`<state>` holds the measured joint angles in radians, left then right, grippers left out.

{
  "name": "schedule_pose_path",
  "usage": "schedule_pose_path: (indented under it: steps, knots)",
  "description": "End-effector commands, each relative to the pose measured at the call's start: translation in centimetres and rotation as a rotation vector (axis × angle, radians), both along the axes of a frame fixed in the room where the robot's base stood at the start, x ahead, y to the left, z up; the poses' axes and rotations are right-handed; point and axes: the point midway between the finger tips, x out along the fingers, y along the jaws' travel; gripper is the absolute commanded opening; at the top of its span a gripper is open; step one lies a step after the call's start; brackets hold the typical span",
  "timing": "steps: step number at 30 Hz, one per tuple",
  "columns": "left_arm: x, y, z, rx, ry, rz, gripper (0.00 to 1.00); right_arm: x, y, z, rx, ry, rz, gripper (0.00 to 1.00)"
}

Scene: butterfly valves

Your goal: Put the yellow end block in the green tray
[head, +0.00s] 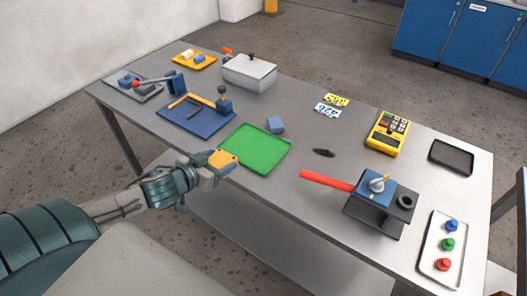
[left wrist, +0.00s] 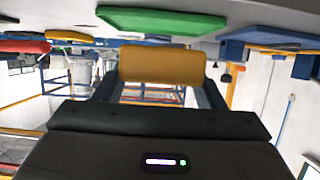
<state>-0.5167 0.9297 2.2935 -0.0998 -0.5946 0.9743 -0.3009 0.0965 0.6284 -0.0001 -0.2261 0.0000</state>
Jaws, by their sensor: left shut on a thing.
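The yellow end block (head: 221,160) is held in my left gripper (head: 216,163) at the front edge of the table. In the left wrist view the yellow end block (left wrist: 162,66) fills the space between the two dark fingers. The green tray (head: 262,146) lies flat on the table, just beyond and to the right of the block in the head view. The green tray looks empty. It also shows in the left wrist view (left wrist: 160,22), close to the block. My right gripper is not in view.
A red-handled valve (head: 370,190) stands to the right. A yellow meter (head: 388,133) and a grey lidded box (head: 249,74) are farther back.

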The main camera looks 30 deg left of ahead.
Motion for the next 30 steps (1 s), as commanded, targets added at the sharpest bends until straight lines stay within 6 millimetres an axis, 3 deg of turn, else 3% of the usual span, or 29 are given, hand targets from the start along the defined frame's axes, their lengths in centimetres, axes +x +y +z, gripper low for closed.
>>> schedule_pose_path:
  steps: [6,10,24,30]
  knots:
    - [2.7,-0.9,-0.3,-0.009,-0.009,-0.001,0.29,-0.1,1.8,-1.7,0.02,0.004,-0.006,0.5]
    - [4.6,-1.4,-0.4,-0.009,-0.008,0.002,0.29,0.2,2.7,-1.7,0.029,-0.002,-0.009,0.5]
    - [12.6,-3.9,-0.9,-0.008,-0.004,-0.001,0.29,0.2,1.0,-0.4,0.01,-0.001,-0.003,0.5]
    - [14.8,-4.5,-1.3,-0.002,-0.003,-0.002,0.29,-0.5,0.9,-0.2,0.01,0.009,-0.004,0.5]
